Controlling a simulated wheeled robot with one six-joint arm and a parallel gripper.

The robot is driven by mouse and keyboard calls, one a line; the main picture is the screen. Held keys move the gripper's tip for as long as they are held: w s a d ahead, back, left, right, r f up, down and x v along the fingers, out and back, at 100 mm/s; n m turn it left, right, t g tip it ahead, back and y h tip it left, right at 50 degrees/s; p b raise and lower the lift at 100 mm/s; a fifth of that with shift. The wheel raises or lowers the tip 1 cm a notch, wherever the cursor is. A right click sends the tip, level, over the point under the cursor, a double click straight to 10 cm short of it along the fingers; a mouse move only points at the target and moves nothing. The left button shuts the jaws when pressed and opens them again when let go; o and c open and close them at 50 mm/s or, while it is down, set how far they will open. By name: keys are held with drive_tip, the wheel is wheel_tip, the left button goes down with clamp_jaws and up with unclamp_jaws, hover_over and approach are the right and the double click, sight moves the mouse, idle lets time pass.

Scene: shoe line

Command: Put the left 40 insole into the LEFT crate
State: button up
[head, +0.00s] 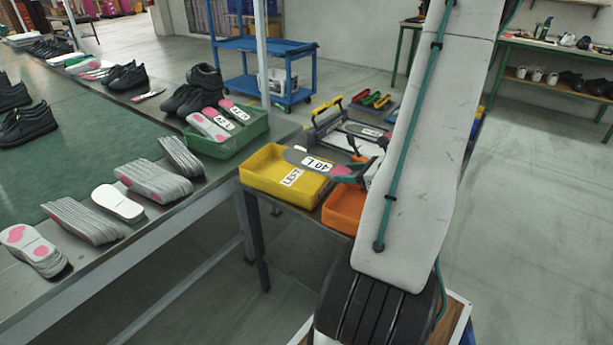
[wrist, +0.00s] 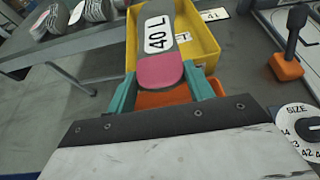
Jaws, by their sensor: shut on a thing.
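My gripper (wrist: 163,92) is shut on the left 40 insole (wrist: 181,48), a grey insole with a pink heel and a white label reading 40 L. In the head view the insole (head: 296,157) lies flat above the yellow LEFT crate (head: 256,183), its far end over the crate. In the wrist view the insole hides much of the yellow crate (wrist: 205,37) and part of its label. My gripper in the head view (head: 358,172) is partly hidden by my arm. I cannot tell the exact height of the insole above the crate.
An orange crate (head: 342,210) stands right beside the yellow one, under my gripper. Behind is a machine with a handle (head: 328,106); a size dial (wrist: 299,127) shows at right. A green crate (head: 246,136) with labelled insoles and several insole stacks (head: 150,181) are on the left bench.

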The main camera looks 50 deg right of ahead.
sight(313, 165)
drive_tip(key=w, duration=0.3)
drive_tip(key=w+a, duration=0.1)
drive_tip(key=w, duration=0.3)
drive_tip(key=w+a+f, duration=0.1)
drive_tip(key=w, duration=0.2)
drive_tip(key=shift+w, duration=0.2)
drive_tip(key=shift+w+f, duration=0.1)
drive_tip(key=shift+f, duration=1.7)
